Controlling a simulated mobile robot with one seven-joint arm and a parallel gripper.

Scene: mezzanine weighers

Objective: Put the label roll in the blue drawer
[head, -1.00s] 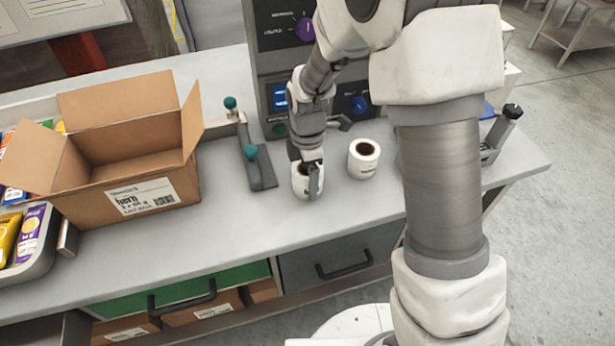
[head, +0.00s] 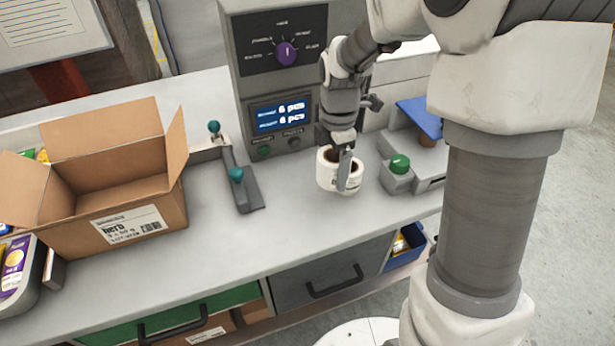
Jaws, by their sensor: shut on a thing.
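My gripper (head: 345,170) is shut on a white label roll (head: 327,176) with a dark core. It holds the roll above the grey bench, left of the grey device with a green button. The gap under it is hard to judge. Dark and white parts overlap around the fingers, so I cannot tell whether a second roll is behind. The blue drawer (head: 409,258) is below the bench's right part, pulled open, with something yellow and white inside. My arm partly covers its right side.
An open cardboard box (head: 125,195) stands at left. A weigher (head: 275,80) with a display is behind the gripper. A grey device (head: 400,178) stands at right. Below the bench are a grey drawer (head: 335,273) and a green drawer (head: 170,322). The bench front is clear.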

